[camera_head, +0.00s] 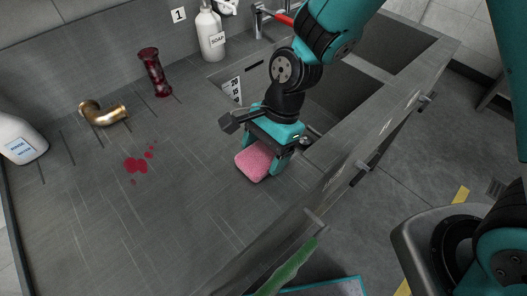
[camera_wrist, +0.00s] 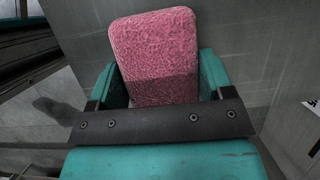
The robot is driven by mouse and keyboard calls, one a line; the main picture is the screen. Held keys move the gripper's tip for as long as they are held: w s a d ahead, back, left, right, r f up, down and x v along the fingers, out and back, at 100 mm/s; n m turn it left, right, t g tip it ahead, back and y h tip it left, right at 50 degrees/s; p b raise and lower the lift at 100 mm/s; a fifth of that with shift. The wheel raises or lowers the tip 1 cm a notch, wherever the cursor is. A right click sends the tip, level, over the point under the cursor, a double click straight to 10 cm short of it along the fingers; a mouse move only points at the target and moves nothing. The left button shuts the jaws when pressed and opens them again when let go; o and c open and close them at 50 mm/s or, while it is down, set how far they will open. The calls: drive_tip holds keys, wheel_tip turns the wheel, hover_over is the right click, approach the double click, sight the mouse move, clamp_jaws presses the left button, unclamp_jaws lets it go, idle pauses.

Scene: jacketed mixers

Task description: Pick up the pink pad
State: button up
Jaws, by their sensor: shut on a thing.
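The pink pad (camera_head: 255,161) is a rounded, rough-textured block near the front edge of the grey counter, just in front of the sink. My gripper (camera_head: 267,163) is over it, pointing down, with its teal fingers on either side of the pad. In the wrist view the pink pad (camera_wrist: 156,55) fills the space between the two fingers of my gripper (camera_wrist: 160,85), which is shut on it. The pad's near end is hidden behind the dark bar of the gripper. I cannot tell whether the pad touches the counter.
A sink (camera_head: 350,105) lies behind my gripper. A soap bottle (camera_head: 211,36), a dark red vessel (camera_head: 154,73), a brass elbow pipe (camera_head: 103,113) and a white bottle (camera_head: 20,140) stand or lie on the counter. Red spots (camera_head: 136,165) mark the counter left of the pad. The front left counter is clear.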

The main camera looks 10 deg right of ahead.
sight(264, 151)
wheel_tip(264, 151, up, 20)
drive_tip(key=p, duration=0.1)
